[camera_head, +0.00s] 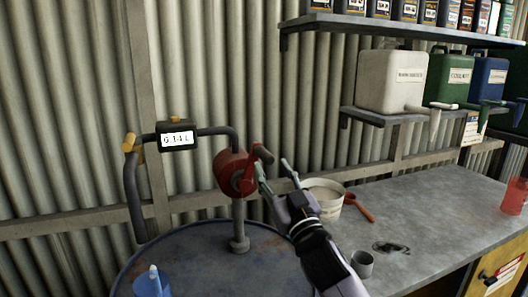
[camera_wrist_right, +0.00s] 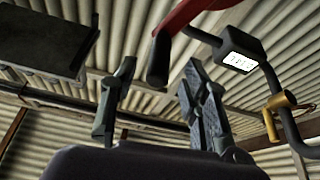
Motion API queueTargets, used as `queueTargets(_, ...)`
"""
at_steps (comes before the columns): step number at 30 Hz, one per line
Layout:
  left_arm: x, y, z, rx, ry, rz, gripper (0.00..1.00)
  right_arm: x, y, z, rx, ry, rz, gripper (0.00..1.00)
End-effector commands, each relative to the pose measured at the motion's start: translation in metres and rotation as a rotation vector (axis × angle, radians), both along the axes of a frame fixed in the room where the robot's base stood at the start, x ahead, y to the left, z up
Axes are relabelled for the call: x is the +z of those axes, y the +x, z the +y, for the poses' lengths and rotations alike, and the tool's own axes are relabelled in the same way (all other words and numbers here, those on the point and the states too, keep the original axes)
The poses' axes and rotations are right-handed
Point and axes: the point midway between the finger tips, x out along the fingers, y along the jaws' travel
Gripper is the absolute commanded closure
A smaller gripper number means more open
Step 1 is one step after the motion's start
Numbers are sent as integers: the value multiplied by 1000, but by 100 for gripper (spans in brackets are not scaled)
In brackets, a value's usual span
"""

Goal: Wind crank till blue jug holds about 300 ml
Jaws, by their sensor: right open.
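The red hand pump (camera_head: 229,172) stands on a post on the dark drum (camera_head: 200,262). Its red crank (camera_head: 264,154) points up and right; in the right wrist view the crank's dark handle (camera_wrist_right: 158,60) hangs beyond the space between my fingers. My right gripper (camera_head: 275,168) is open and empty beside the crank; its fingers also show in the wrist view (camera_wrist_right: 155,95). The meter (camera_head: 177,139) appears to read 0.14 L. The blue jug (camera_head: 152,286) shows at the bottom left, partly cut off; its contents cannot be seen. My left gripper is not in view.
A metal bench (camera_head: 440,215) holds a white bucket (camera_head: 327,203), a red scoop-like tool (camera_head: 359,207), a grey cup (camera_head: 362,264) and a red beaker (camera_head: 514,196). A shelf (camera_head: 395,116) with canisters is above. A hose (camera_head: 134,195) hangs left of the pump.

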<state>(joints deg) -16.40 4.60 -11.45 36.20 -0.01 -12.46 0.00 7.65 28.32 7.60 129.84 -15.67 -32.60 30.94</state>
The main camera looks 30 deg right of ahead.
Motion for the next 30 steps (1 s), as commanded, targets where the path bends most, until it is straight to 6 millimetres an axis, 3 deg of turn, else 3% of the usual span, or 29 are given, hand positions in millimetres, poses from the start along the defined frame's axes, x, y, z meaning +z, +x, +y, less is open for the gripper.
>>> queueTargets(3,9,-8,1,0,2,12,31,13,23,-5,-2,-3,-2,58)
queueTargets(10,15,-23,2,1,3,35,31,22,49,-9,0,-1,-1,58)
queueTargets(22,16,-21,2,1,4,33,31,22,55,-10,-1,-2,-1,58)
queueTargets(30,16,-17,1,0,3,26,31,22,55,-10,0,-1,-1,76)
